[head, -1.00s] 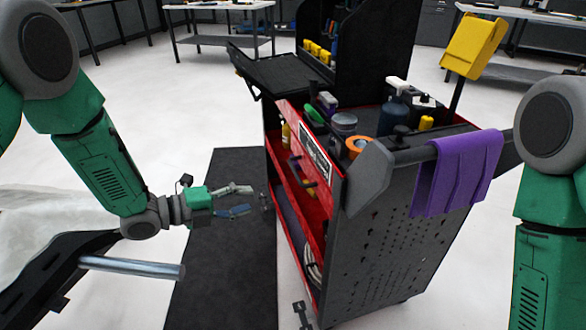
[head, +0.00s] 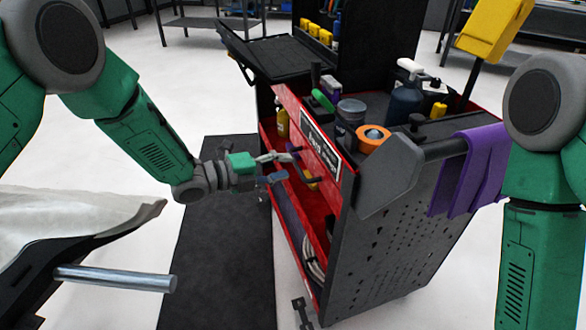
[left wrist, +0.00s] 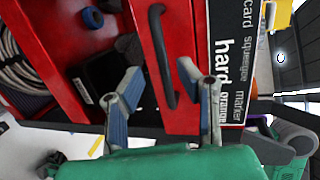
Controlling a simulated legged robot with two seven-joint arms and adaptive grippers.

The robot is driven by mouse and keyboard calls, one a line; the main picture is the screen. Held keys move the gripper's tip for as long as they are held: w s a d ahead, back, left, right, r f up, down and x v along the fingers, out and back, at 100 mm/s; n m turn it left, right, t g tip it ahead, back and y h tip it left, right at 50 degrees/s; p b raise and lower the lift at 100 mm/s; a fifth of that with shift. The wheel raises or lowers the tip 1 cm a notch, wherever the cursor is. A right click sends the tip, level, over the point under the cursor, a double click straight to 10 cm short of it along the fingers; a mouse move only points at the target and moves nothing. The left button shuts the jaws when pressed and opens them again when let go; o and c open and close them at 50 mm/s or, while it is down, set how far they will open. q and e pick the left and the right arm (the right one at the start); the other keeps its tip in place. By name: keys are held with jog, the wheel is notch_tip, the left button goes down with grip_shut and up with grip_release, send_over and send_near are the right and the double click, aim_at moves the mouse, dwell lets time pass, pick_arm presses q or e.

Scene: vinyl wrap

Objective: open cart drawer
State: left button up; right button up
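The cart (head: 385,240) stands right of centre in the head view. Its red top drawer front (head: 312,150) carries a black label with white writing and looks shut. In the left wrist view the red drawer front (left wrist: 188,25) has a dark bar handle (left wrist: 158,50) beside the label. My left gripper (head: 283,167) is open at the drawer front in the head view. In the left wrist view its two blue-grey fingers (left wrist: 158,82) are spread, with the handle between them in the picture. I cannot tell whether they touch it. My right arm shows at the right; its gripper is out of view.
Open red shelves (head: 300,205) below the drawer hold a coiled hose (left wrist: 25,70). Bottles and an orange tape roll (head: 373,138) stand on the cart top. A purple cloth (head: 470,175) hangs from its side. A dark mat (head: 215,250) lies on the floor left of the cart.

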aim_at(296, 163)
pick_arm(q)
jog(key=x, duration=0.4)
jog(key=shift+s+d, duration=0.1)
jog(key=shift+s, duration=0.2)
jog(key=shift+d, duration=0.3)
jog(key=shift+a, duration=0.35)
jog(key=shift+c, duration=0.5)
jog(key=shift+a, duration=0.15)
grip_shut()
jog(key=shift+a, duration=0.1)
pick_arm(e)
jog(key=shift+d+f, duration=0.2)
jog(key=shift+f, duration=0.2)
jog(key=shift+d, duration=0.2)
